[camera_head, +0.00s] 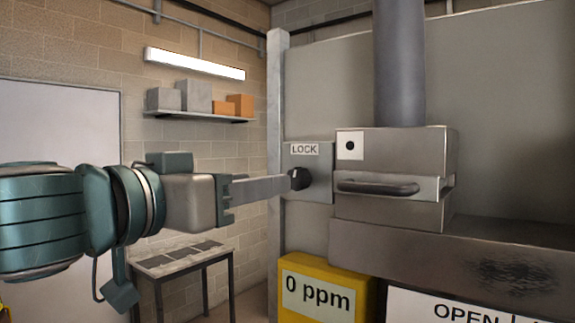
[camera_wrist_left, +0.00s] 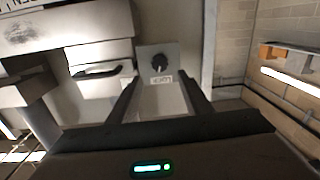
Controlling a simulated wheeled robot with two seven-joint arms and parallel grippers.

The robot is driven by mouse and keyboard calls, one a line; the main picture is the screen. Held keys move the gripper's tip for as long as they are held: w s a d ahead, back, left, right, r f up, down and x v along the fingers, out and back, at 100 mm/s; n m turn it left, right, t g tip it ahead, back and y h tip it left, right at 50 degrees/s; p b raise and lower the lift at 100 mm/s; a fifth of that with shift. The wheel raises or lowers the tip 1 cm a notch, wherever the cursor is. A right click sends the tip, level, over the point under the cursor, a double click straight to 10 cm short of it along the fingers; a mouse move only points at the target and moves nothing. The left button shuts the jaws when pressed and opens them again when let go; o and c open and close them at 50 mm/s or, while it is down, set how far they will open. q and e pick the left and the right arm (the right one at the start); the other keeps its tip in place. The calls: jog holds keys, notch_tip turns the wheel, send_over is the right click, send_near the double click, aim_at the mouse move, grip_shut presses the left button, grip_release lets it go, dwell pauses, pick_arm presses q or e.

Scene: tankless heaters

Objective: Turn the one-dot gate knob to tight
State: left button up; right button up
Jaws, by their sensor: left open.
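The knob (camera_head: 299,179) is a small black dial on a grey plate (camera_head: 318,186) under a "LOCK" label. It sits left of the metal gate box (camera_head: 395,148), which carries a one-dot label (camera_head: 350,146) and a dark bar handle (camera_head: 378,187). My left gripper (camera_head: 284,185) points at the knob from the left, its tips close to it. In the left wrist view the knob (camera_wrist_left: 158,63) shows beyond and between the two spread fingers (camera_wrist_left: 160,82). The fingers are open, with nothing held. I cannot tell whether they touch the knob. Its pointer is too small to read surely.
A vertical pipe (camera_head: 400,60) rises from the gate box. A yellow "0 ppm" meter (camera_head: 318,297) and an "OPEN" sign (camera_head: 455,308) are below. A small table (camera_head: 185,258) stands behind my arm. A shelf (camera_head: 200,116) with boxes is on the brick wall.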

aim_at(294, 178)
pick_arm(q)
jog(key=p+x, duration=0.3)
jog(key=x, duration=0.4)
jog(key=shift+r, duration=0.2)
jog(key=shift+p+x, duration=0.3)
jog(key=shift+x, duration=0.45)
jog(key=shift+d+f, duration=0.1)
jog(key=shift+f, duration=0.05)
jog(key=c, duration=1.1)
